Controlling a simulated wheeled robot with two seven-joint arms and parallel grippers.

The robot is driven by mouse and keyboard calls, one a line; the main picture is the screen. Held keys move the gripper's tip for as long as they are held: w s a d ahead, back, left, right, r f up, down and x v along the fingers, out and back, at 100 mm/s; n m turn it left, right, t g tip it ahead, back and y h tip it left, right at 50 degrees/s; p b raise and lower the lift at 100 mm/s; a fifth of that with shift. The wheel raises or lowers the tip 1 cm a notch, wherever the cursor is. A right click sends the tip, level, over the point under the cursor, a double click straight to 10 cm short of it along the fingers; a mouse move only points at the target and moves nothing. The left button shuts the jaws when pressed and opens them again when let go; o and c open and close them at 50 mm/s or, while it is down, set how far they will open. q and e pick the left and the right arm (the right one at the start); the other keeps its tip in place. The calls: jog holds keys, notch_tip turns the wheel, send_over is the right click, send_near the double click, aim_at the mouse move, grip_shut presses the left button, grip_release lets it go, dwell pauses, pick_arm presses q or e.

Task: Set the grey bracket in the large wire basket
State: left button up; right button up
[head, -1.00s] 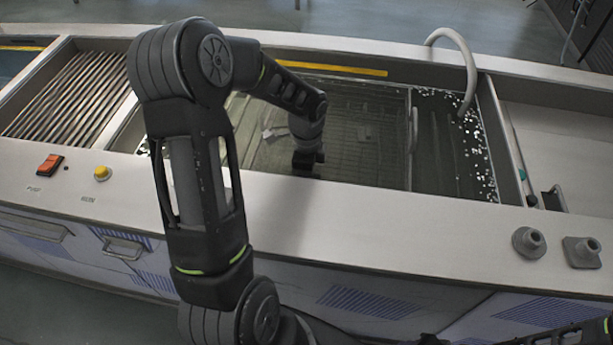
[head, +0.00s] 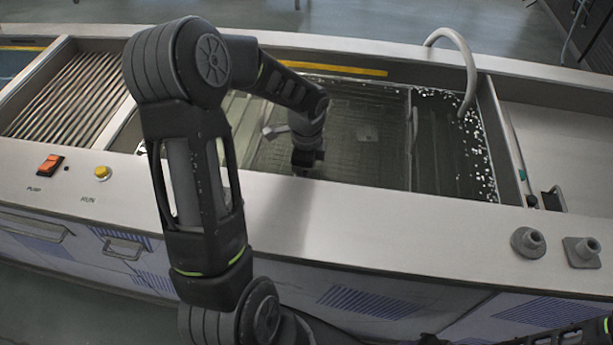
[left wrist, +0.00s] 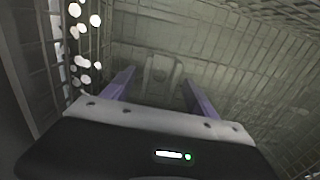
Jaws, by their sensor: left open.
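The grey bracket (left wrist: 160,74), a pale flat piece with a rounded opening, lies low inside a wire basket in the left wrist view. My left gripper (left wrist: 159,79) is open, with its two purple fingers pointing down on either side of the bracket and a gap to each. The large wire basket (left wrist: 255,45) surrounds it with mesh walls and floor. In the head view my left gripper (head: 306,160) reaches down into the tank over the basket mesh (head: 345,150). The bracket cannot be made out for sure there. My right gripper is not in view.
A divider with an upright handle (head: 414,130) borders a bubbling section at the right. A curved pipe (head: 468,70) rises behind it. Two grey fittings (head: 528,242) (head: 582,252) stand on the right front rim. A ribbed rack (head: 65,95) lies at the left.

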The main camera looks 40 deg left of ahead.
pick_arm(q)
notch_tip(320, 180, up, 11)
dwell(0.3)
jog(key=shift+p, duration=0.3)
